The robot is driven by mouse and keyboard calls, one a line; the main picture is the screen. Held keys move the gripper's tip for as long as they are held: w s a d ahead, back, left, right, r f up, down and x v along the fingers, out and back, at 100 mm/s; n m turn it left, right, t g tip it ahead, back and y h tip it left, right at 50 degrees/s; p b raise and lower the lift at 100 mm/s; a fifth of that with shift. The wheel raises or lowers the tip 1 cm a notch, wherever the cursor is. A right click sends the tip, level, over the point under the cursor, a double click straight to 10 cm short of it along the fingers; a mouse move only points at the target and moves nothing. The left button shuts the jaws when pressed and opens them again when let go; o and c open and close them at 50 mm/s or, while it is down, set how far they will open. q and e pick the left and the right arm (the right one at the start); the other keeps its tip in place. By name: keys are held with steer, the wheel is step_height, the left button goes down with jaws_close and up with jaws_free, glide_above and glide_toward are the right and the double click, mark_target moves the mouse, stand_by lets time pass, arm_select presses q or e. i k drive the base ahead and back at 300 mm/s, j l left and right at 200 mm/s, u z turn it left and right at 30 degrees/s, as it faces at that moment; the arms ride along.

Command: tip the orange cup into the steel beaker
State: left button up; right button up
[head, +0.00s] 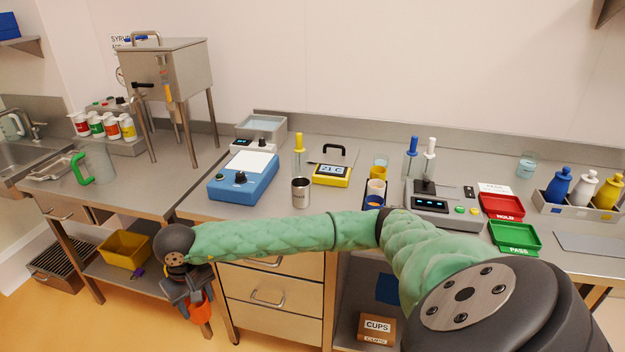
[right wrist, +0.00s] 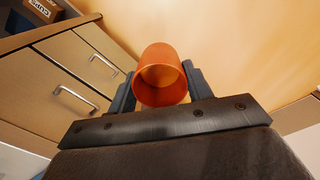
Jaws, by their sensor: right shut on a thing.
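The orange cup (head: 198,309) is between the fingers of my right gripper (head: 190,294), which is shut on it. They are low in front of the counter, left of the drawers, clear of the worktop. In the right wrist view the orange cup (right wrist: 161,62) sits between the two dark fingers of the gripper (right wrist: 161,85), its round mouth facing the camera. Its inside looks orange with a yellowish patch; I cannot tell whether that is powder. The steel beaker (head: 300,193) stands upright on the counter, up and right of the cup, apart from it. My left gripper is out of view.
A blue scale (head: 235,190) stands left of the beaker, a yellow timer-like device (head: 331,174) right of it. Small cups (head: 376,187) stand farther right. The counter's front edge and drawers (head: 270,285) lie beside the gripper. A yellow bin (head: 125,249) sits on the lower shelf.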

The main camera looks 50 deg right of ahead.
mark_target(299, 186)
steer(key=k+z, duration=0.1)
steer(key=z, duration=0.95)
steer(key=i+j+z, duration=0.1)
steer(key=z, duration=0.25)
steer(key=j+z, duration=0.3)
steer(key=i+j+z, duration=0.15)
steer(key=z, duration=0.2)
steer(key=i+j, duration=0.1)
steer(key=j, duration=0.4)
steer(key=i+j, duration=0.1)
steer(key=j, duration=1.1)
steer(key=k+j+z, duration=0.1)
steer(key=j, duration=0.65)
